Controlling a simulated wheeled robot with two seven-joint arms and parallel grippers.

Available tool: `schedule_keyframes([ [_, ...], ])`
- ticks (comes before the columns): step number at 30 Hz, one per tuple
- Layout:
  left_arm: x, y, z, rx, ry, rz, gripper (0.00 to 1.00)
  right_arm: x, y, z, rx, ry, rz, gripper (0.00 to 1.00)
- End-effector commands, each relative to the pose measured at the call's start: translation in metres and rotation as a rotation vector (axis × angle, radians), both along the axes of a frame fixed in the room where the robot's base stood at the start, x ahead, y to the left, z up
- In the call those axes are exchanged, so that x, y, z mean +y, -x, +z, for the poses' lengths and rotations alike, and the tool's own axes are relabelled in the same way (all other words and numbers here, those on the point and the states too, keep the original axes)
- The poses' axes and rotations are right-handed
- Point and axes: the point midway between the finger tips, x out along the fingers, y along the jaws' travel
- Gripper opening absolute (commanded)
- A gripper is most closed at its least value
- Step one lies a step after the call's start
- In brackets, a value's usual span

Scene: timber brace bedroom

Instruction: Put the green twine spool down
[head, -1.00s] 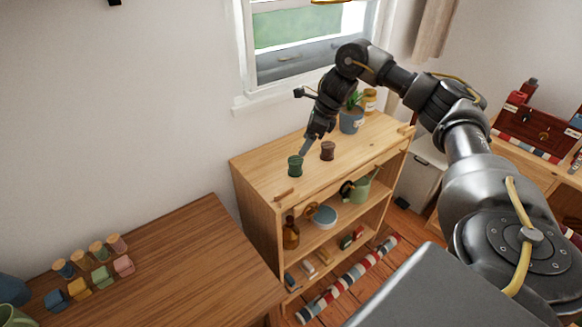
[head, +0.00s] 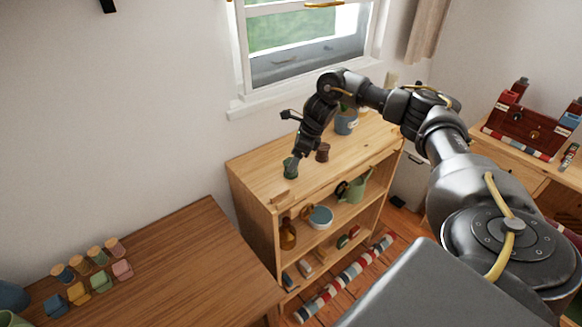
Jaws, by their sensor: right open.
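The green twine spool (head: 290,170) stands upright on top of the light wooden shelf unit (head: 252,178), near its left end. My right gripper (head: 294,165) is open, reaching down from above right, with its fingers at the spool's upper part. The fingertips overlap the spool in the picture, so I cannot tell whether they touch it. A brown spool (head: 323,153) stands just to the right of the gripper. My left gripper is out of view.
A blue plant pot (head: 346,122) stands farther back on the shelf top. A small wooden piece (head: 280,197) lies near the front left edge. Lower shelves hold a brown bottle (head: 288,233) and a green watering can (head: 358,188). A brown table (head: 190,262) stands at left.

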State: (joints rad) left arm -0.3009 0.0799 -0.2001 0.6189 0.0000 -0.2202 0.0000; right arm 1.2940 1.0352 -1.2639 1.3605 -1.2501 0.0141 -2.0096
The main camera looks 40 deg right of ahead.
Motion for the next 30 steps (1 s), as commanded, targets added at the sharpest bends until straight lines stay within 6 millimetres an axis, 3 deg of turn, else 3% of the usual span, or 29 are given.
schedule_keyframes([
  [1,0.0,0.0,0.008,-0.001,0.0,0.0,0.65,0.002,-0.002,-0.004,0.004,0.0,0.0,0.69],
  [6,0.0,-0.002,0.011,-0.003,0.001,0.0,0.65,0.007,-0.009,-0.024,0.002,0.0,-0.001,0.69],
  [15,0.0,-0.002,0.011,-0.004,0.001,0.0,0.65,0.008,-0.01,-0.028,-0.001,0.001,0.0,0.68],
  [26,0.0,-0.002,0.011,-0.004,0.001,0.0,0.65,0.007,-0.01,-0.028,-0.001,0.001,0.0,0.21],
  [30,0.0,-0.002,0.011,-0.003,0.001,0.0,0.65,0.007,-0.01,-0.028,-0.001,0.0,0.0,0.21],
])
